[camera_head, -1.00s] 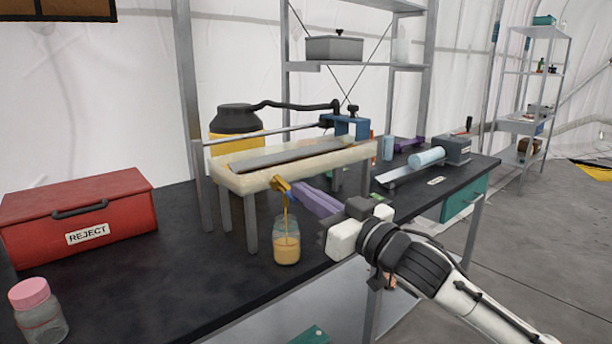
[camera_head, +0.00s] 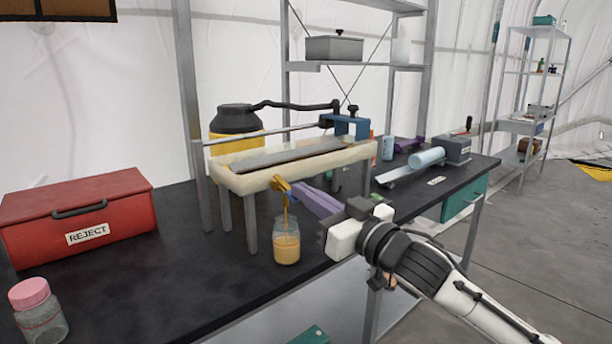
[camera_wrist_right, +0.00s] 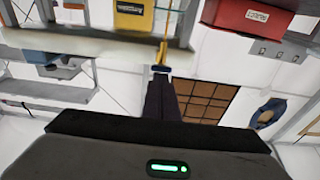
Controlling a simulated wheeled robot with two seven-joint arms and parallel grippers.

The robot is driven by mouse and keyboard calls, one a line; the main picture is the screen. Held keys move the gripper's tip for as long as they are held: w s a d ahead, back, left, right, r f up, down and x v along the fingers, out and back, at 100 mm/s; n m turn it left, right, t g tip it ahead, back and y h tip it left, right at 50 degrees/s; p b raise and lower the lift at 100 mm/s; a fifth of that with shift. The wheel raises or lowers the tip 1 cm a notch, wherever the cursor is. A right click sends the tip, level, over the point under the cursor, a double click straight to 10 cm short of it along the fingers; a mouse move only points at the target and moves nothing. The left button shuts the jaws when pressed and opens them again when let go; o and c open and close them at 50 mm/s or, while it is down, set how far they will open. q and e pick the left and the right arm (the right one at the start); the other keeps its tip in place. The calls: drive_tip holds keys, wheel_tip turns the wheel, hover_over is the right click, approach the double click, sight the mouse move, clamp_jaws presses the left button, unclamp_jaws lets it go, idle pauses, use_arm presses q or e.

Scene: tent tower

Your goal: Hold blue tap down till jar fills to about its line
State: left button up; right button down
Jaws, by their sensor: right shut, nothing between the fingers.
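A clear glass jar (camera_head: 286,252) stands upright on the black bench under an ochre spout (camera_head: 282,184) at the trough's front edge. A yellow stream falls from the spout into the jar. Orange-yellow liquid fills most of the jar; I cannot make out its line. My right gripper (camera_head: 296,188) is shut and empty, its long purple fingers reaching left with their tips at the spout. In the right wrist view, the shut fingers (camera_wrist_right: 163,76) meet a small dark-blue piece; contact and any pressing are hard to tell. My left gripper is not in view.
The pale trough (camera_head: 240,182) stands on legs behind the jar, with a blue bracket (camera_head: 345,126) on it. A red REJECT box (camera_head: 80,212) and a pink-lidded jar (camera_head: 38,312) are at left. The bench (camera_head: 170,270) is clear between them and the filling jar.

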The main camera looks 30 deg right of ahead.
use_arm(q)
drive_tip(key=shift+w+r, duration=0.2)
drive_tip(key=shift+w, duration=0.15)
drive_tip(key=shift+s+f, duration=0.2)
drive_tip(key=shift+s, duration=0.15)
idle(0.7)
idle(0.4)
use_arm(e)
wheel_tip(320, 180, up, 4)
drive_tip(key=s+r+p, duration=0.1)
drive_tip(key=s+p, duration=0.1)
drive_tip(key=p, duration=0.3)
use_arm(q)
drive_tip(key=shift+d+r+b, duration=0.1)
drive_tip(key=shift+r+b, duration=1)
use_arm(e)
drive_tip(key=v, duration=0.9)
drive_tip(key=shift+s+d+f, duration=0.2)
drive_tip(key=shift+f, duration=0.2)
drive_tip(key=shift+f, duration=0.1)
